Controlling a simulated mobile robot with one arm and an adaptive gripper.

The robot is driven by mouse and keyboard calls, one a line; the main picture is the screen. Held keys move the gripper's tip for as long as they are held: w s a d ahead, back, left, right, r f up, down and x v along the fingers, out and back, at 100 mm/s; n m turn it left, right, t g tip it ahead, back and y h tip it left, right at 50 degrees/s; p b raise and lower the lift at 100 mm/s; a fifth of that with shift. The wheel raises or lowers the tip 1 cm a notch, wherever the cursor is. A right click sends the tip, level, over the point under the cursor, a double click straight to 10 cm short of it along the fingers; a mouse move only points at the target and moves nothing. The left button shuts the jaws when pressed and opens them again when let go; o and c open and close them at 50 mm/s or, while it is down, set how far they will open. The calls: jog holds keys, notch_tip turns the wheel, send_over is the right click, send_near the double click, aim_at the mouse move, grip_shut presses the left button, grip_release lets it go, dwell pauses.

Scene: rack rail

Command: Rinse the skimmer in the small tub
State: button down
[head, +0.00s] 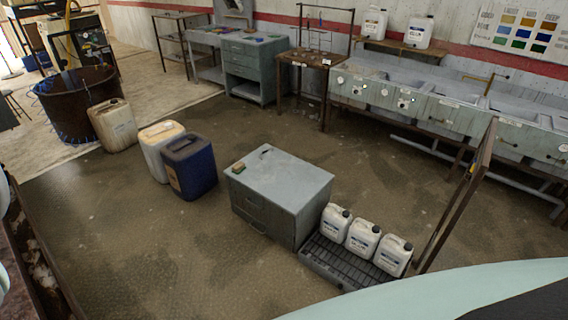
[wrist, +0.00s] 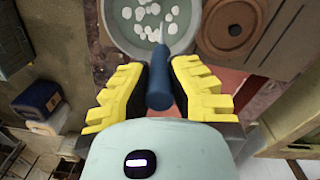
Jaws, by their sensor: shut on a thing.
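My gripper (wrist: 160,76), with yellow and black fingers, shows in the wrist view. It is shut on the blue handle (wrist: 158,90) of the skimmer. Neither my gripper, the skimmer nor this tub can be made out in the head view.
A brown round object (wrist: 232,25) stands right of the tub. In the head view, a grey cabinet (head: 290,178) stands mid-floor, beside a dark grate (head: 322,258) with white canisters. A blue canister (head: 190,168) stands left. Sinks (head: 450,112) line the wall. Open floor lies left of the cabinet.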

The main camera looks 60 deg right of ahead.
jog(key=shift+w+f+b, duration=0.1)
jog(key=shift+f+b, duration=0.9)
jog(key=shift+b, duration=0.15)
jog(key=shift+r, duration=0.15)
jog(key=shift+r+p, duration=0.65)
jog(key=shift+r, duration=0.25)
jog(key=shift+f, duration=0.15)
jog(key=shift+d+f+b, duration=0.15)
jog(key=shift+f+b, duration=0.3)
jog(key=shift+f, duration=0.05)
